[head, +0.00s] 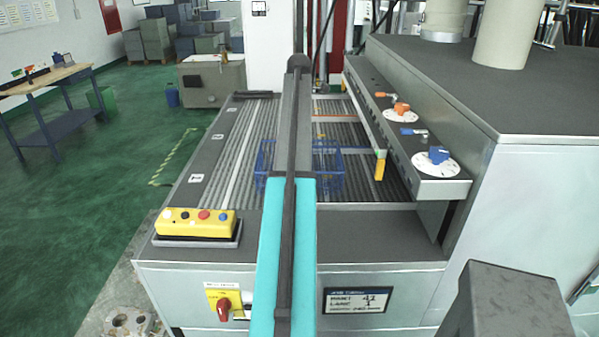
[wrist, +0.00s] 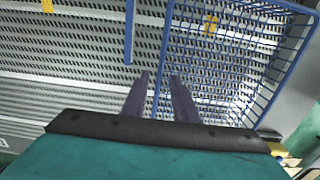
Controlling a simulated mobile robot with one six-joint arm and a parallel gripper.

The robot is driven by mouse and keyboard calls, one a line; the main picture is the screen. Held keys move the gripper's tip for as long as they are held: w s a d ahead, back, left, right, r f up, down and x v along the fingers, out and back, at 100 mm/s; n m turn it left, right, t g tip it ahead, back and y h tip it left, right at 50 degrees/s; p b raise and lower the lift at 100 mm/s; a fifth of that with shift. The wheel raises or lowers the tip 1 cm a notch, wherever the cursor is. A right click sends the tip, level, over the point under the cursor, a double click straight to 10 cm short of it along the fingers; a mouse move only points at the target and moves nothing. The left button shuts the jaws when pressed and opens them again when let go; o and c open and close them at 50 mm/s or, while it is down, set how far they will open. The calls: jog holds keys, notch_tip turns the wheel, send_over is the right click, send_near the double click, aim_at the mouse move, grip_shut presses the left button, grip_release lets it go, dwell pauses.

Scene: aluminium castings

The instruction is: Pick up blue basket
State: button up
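The blue wire basket (head: 329,166) stands on the ribbed roller bed, partly hidden behind my arm in the head view. In the wrist view the basket (wrist: 291,50) fills the upper right, with its mesh side and blue rim. My gripper (wrist: 159,74) shows two dark fingers spread apart. One blue rim bar of the basket runs between the fingers, with gaps visible on both sides. The fingers look open and not closed on it. How deep they reach beside the bar is unclear. The head view does not show the fingers.
A separate blue bar (wrist: 130,30) lies left of the fingers; I cannot tell what it belongs to. A ledge (head: 425,182) with orange and blue handles borders the bed at right. A yellow button box (head: 195,222) sits at front left. The bed's left side is clear.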

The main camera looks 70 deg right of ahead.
jog(key=shift+s+d+f+p, duration=0.1)
jog(key=shift+f+p, duration=0.45)
jog(key=shift+f, duration=0.7)
jog(key=shift+d+f+p, duration=0.1)
jog(key=shift+f+p, duration=0.45)
jog(key=shift+f, duration=0.65)
grip_shut()
